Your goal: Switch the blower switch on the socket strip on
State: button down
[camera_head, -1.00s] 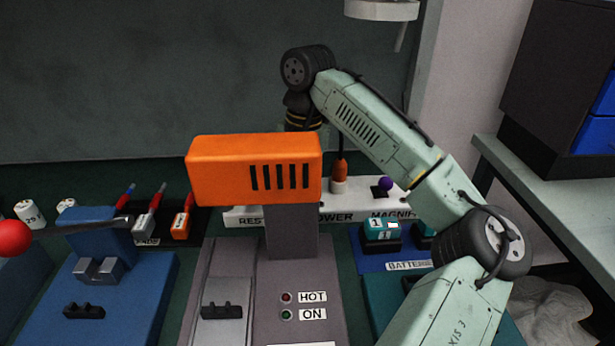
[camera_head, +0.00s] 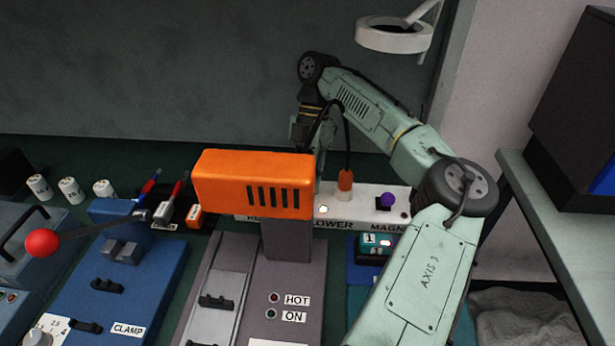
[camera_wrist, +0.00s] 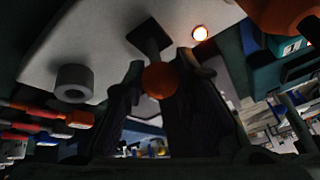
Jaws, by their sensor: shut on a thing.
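The white socket strip (camera_head: 364,200) runs behind the orange blower housing (camera_head: 250,184), its BLOWER label partly covered. In the wrist view the strip (camera_wrist: 110,28) shows an orange round switch knob (camera_wrist: 160,81) in front of a dark square plate (camera_wrist: 149,38). My gripper (camera_wrist: 160,72) has one dark finger on each side of this knob and is shut on it. A small lamp (camera_wrist: 200,33) glows on the strip near the plate; a glowing lamp also shows in the head view (camera_head: 323,209).
A white magnifier ring (camera_head: 394,36) hangs above. A red ball lever (camera_head: 42,243) is at the left.

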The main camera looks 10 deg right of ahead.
jog(key=shift+w+d+g+y, duration=0.25)
jog(key=shift+w+g, duration=0.35)
jog(key=shift+g, duration=0.5)
jog(key=shift+w+f, duration=0.1)
jog(key=c, duration=1.3)
grip_release()
